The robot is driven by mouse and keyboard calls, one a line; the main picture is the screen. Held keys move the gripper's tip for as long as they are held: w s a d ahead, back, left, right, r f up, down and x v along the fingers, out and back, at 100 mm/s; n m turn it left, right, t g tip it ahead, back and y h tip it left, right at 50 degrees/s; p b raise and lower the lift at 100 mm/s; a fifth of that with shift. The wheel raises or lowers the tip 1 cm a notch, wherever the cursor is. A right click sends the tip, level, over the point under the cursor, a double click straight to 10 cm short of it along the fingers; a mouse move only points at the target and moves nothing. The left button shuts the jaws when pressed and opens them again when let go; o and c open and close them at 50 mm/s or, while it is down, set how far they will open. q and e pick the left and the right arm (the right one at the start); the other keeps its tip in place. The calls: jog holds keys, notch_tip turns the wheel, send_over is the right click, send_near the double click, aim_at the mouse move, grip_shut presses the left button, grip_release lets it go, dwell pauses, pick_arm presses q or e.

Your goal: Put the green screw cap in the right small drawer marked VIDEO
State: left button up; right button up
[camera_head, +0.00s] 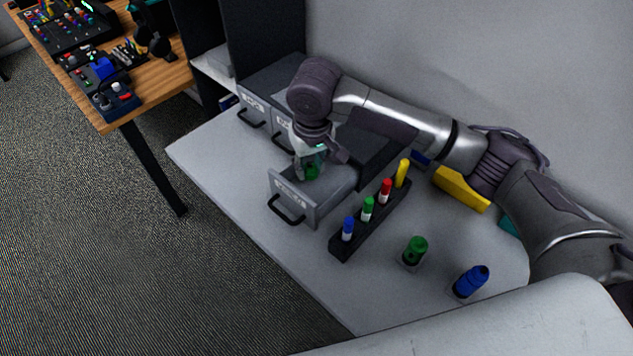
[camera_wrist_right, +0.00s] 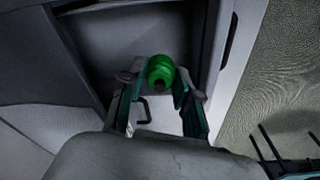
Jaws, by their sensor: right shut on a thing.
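The green screw cap (camera_wrist_right: 160,72) is between the fingertips of my right gripper (camera_wrist_right: 158,88) in the right wrist view. In the head view the cap (camera_head: 312,172) shows low between the fingers of my right gripper (camera_head: 310,165), over the open small drawer (camera_head: 291,200) with a label on its front. The label is too small to read surely. The gripper is shut on the cap. The drawer's grey inside (camera_wrist_right: 130,35) shows behind the cap in the wrist view. I cannot tell whether the cap touches the drawer floor. My left gripper is not in view.
A black rack (camera_head: 343,244) with blue, green, red and yellow capped pieces stands right of the drawer. Another green piece (camera_head: 414,250) and a blue one (camera_head: 470,281) stand near the front right. Two shut drawers (camera_head: 254,106) are at the left. A yellow box (camera_head: 461,188) lies behind.

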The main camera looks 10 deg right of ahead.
aim_at(312, 167)
notch_tip(312, 167, down, 3)
jog(key=shift+d+f, duration=0.1)
jog(key=shift+f, duration=0.35)
notch_tip(312, 167, down, 2)
jog(key=shift+f+p, duration=0.15)
jog(key=shift+p, duration=0.15)
jog(key=shift+f, duration=0.3)
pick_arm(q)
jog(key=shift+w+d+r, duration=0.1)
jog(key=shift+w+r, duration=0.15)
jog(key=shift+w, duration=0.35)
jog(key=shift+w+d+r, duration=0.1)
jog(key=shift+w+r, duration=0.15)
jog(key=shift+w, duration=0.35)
pick_arm(e)
jog(key=o, duration=0.6)
jog(key=shift+f, duration=0.1)
jog(key=shift+o, duration=0.8)
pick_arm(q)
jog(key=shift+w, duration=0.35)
